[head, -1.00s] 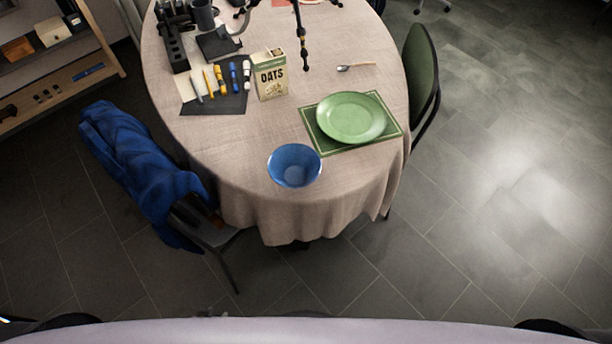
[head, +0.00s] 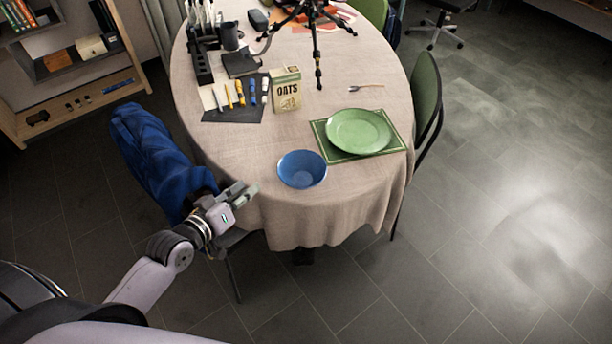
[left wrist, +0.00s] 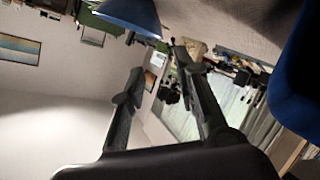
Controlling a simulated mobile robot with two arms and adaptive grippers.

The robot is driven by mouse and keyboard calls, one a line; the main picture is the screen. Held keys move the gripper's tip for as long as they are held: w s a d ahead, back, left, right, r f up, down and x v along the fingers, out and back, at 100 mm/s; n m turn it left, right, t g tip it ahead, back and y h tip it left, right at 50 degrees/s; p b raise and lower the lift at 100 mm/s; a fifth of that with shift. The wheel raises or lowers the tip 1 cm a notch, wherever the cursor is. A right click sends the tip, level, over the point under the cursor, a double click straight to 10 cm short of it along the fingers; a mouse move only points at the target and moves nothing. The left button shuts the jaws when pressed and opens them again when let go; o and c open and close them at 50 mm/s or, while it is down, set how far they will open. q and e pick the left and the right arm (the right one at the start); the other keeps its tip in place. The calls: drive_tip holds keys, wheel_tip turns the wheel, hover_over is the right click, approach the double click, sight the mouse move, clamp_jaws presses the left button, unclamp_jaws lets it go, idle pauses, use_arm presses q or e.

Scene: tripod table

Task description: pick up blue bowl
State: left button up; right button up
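The blue bowl (head: 301,169) stands upright and empty near the front edge of the cloth-covered table (head: 240,140). My left gripper (head: 248,193) is at the table's front-left edge, to the left of the bowl and apart from it. In the left wrist view its two fingers (left wrist: 155,65) are spread with nothing between them. The blue shape at the top of that view (left wrist: 130,14) looks like the bowl, beyond the fingertips. My right gripper does not show.
A green plate (head: 359,131) on a green placemat (head: 395,143) lies right of the bowl. An oats box (head: 286,90), markers and a tripod (head: 318,50) stand farther back. A chair with a blue cloth (head: 155,155) is close to my left arm. The cloth between gripper and bowl is clear.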

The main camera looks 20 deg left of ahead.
sight(280, 164)
use_arm(q)
drive_tip(key=x, duration=1.6)
drive_tip(key=shift+s+d+p, duration=0.1)
drive_tip(key=shift+d+p, duration=0.05)
drive_tip(key=shift+p, duration=0.2)
drive_tip(key=shift+r, duration=0.1)
drive_tip(key=shift+c, duration=0.5)
clamp_jaws()
